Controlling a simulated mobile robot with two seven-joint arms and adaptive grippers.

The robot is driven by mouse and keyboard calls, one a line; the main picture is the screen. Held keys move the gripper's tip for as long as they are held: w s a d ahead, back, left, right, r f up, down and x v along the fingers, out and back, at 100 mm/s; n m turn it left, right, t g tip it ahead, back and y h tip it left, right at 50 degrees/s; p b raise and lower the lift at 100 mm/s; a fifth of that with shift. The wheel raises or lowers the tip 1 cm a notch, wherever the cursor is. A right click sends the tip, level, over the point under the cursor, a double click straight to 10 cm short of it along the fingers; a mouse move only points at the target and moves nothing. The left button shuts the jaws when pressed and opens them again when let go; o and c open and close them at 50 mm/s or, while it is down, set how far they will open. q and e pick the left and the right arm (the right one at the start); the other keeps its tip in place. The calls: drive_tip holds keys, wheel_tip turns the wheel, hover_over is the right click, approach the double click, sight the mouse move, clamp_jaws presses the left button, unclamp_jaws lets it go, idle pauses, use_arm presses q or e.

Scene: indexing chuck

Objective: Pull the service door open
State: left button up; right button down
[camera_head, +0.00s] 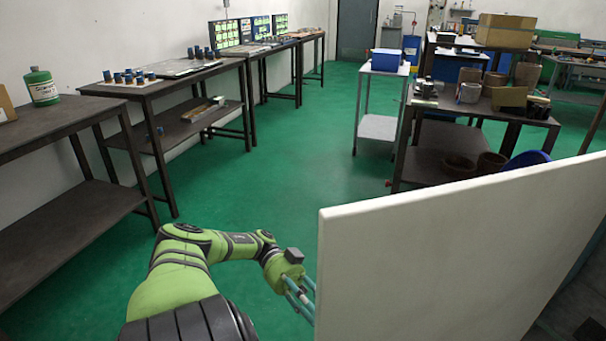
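A large white panel (460,255), which looks like the service door, stands upright in the right foreground. Its top edge slants up to the right, and its left edge stands free. A dark gap shows at the lower right behind it. My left gripper (306,297) is at the left edge of the panel, low in the view. Its fingers reach toward the panel and their tips are partly hidden by it. I cannot tell whether they touch or grip it. My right gripper is not in view.
Dark workbenches (145,90) line the left wall. A small cart (378,127) with a blue box (386,60) and a cluttered bench (470,108) stand beyond the panel. The green floor (265,170) between them is clear. A grey door (356,30) is in the far wall.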

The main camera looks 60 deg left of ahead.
use_arm(q)
drive_tip(key=shift+s+a, duration=0.2)
drive_tip(key=shift+a, duration=1.55)
